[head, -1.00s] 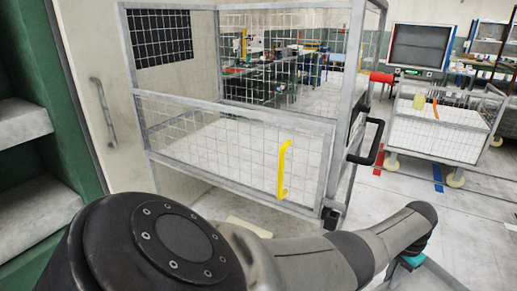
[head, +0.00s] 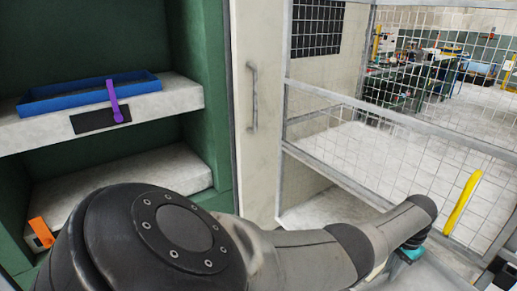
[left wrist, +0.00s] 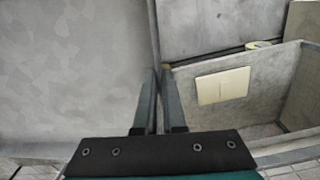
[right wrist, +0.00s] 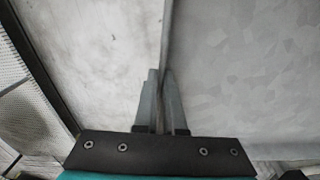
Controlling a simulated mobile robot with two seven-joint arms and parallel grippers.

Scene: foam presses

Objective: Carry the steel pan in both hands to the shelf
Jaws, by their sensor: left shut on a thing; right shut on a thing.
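The steel pan has mottled grey metal that fills the left of the left wrist view (left wrist: 75,70) and the right of the right wrist view (right wrist: 240,75). My left gripper (left wrist: 158,78) is shut on its thin edge. My right gripper (right wrist: 161,78) is shut on the opposite edge. In the head view only a corner of the pan (head: 437,272) shows at the bottom right, beside my left wrist; my left fingertips are hidden there. A green shelf unit stands at the left, with an upper shelf (head: 165,105) and a lower shelf (head: 150,170).
A blue tray (head: 45,103) lies on the upper shelf with a purple piece (head: 117,103) at its front. An orange piece (head: 41,232) is on the lower shelf's edge. A pale door panel (head: 262,60) and a mesh cage (head: 375,150) with a yellow handle (head: 462,203) stand to the right.

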